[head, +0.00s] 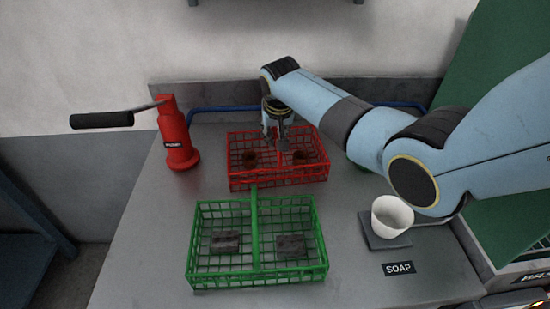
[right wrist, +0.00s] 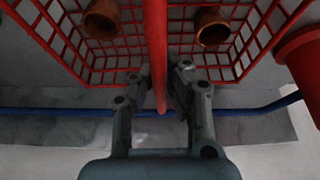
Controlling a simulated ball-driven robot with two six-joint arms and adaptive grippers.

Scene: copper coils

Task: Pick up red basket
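The red basket (head: 278,182) is a wire basket with a raised middle handle, and it stands on the metal table behind the green basket. Two copper-brown coils sit inside it, one on each side of the handle. My right gripper (head: 278,142) points down at the basket's handle from above. In the right wrist view, its fingers (right wrist: 163,88) are close in on both sides of the red handle (right wrist: 156,45) and look shut on it. The basket appears to rest on the table. My left gripper is not in view.
A green wire basket (head: 256,283) with dark blocks stands in front. A red bottle jack (head: 176,140) with a black-gripped lever is at the left. A white cup (head: 391,217) stands on a grey pad at the right, near the SOAP label. A blue pipe (head: 222,108) runs behind.

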